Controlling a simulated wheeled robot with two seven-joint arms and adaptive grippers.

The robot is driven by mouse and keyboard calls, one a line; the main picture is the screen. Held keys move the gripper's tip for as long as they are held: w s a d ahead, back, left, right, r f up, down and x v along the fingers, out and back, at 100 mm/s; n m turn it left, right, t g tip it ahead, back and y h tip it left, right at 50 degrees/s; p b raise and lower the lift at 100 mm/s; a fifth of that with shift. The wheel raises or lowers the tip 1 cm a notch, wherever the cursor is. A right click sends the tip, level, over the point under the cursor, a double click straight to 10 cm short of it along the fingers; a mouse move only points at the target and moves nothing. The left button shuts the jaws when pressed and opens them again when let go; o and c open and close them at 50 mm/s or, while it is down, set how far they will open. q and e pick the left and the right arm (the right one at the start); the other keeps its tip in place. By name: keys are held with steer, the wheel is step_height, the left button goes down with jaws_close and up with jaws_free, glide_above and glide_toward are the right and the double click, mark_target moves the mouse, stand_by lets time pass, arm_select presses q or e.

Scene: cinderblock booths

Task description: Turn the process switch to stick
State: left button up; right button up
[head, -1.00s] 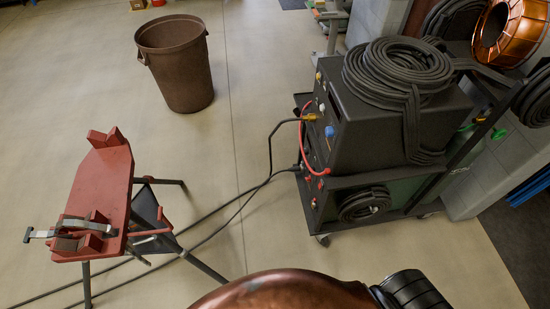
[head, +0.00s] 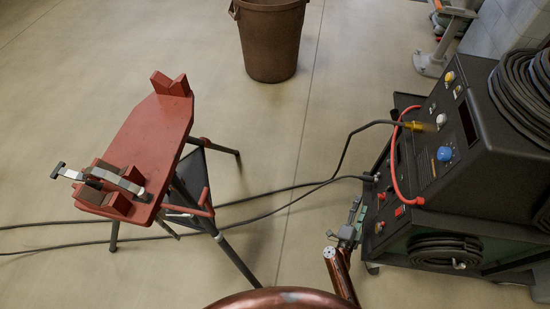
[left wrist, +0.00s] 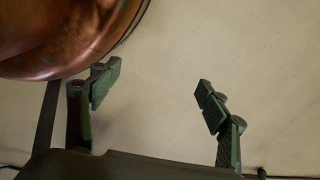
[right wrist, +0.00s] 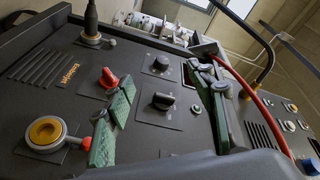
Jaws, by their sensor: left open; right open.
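The dark welding machine (head: 445,175) stands on the right in the head view. My right gripper (head: 352,228) is in front of its lower panel. In the right wrist view my right gripper (right wrist: 163,107) is open, with its green fingers at either side of a black rotary knob (right wrist: 163,101); contact cannot be told. A second black knob (right wrist: 161,63) is beyond it, and a red knob (right wrist: 108,78) is to the left. The panel markings are too small to tell which knob is the process switch. My left gripper (left wrist: 158,95) is open and empty above the floor.
A yellow round control (right wrist: 45,131) sits on the panel. A red cable (right wrist: 240,92) and black cables leave the machine. A red stand (head: 140,140) is at the left and a brown bin (head: 270,40) behind. The floor between is mostly clear apart from cables.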

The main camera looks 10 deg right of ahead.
mark_target(388, 190)
steer(key=w+d+r+m+g+h+b, duration=0.1)
steer(key=d+m+g+h+b, duration=0.1)
steer(key=d+m, duration=0.2)
steer(key=w+d+r+m+g+h+b, duration=0.1)
steer(key=d+m+g+h+b, duration=0.1)
steer(key=d+m, duration=0.1)
steer(key=w+d+r+m+g+h+b, duration=0.1)
steer(key=w+d+m+g+b, duration=0.1)
steer(key=d+m+g+b, duration=0.1)
steer(key=shift+w+d+r+m+h, duration=0.1)
steer(key=shift+d+r+m+h, duration=0.1)
steer(key=shift+d+m, duration=0.35)
steer(key=shift+d+r+m+h, duration=0.2)
steer(key=shift+d+m, duration=0.1)
steer(key=shift+m, duration=0.35)
steer(key=shift+w+d+r, duration=0.1)
steer(key=shift+d, duration=0.05)
arm_select(q)
step_height(388, 190, up, 14)
steer(key=w+d, duration=0.1)
steer(key=w, duration=0.1)
steer(key=shift+w+d+f+h, duration=0.2)
steer(key=shift+w+d+h, duration=0.1)
steer(key=shift+w+d, duration=0.1)
arm_select(e)
steer(key=c, duration=1.2)
steer(key=shift+o, duration=0.2)
